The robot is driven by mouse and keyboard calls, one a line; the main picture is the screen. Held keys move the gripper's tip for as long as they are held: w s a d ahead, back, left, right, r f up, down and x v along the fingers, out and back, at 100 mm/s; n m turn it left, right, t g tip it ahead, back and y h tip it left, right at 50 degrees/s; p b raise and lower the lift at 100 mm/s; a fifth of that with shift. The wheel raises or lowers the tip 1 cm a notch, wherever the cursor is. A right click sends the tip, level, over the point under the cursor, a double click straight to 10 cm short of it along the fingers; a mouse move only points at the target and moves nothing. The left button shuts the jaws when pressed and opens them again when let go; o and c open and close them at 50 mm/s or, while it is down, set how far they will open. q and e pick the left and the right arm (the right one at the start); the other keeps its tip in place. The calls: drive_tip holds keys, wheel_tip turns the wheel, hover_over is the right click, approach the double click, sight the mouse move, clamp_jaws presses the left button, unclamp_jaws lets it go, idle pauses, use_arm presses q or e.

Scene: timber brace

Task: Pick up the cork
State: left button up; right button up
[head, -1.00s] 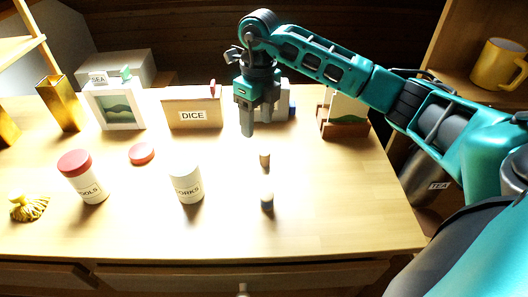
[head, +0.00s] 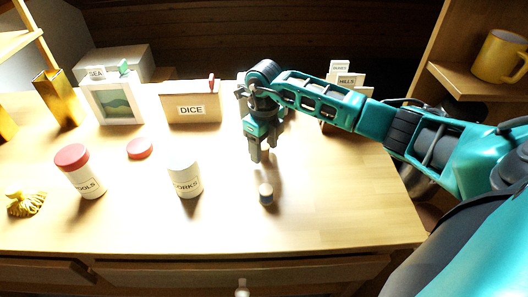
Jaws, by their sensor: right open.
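My right gripper (head: 263,153) is open and points down, low over the table in the middle of the head view. The small brown cork is hidden at the fingers, so I cannot tell whether it sits between them. A small pale-topped piece with a dark bluish side (head: 266,194) stands on the table just in front of the gripper, apart from it. A white jar labelled "ORKS", its first letter cut off from view (head: 185,179), stands to the left. My left gripper is not in view.
A red lid (head: 140,148) lies left of the white jar. A red-capped jar (head: 81,172) and a yellow tassel-like thing (head: 26,203) stand further left. The DICE box (head: 191,103) and a framed picture (head: 113,104) stand behind. The table's right front is clear.

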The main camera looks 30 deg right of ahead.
drive_tip(key=shift+f, duration=0.35)
drive_tip(key=c, duration=1.1)
drive_tip(key=shift+r, duration=0.1)
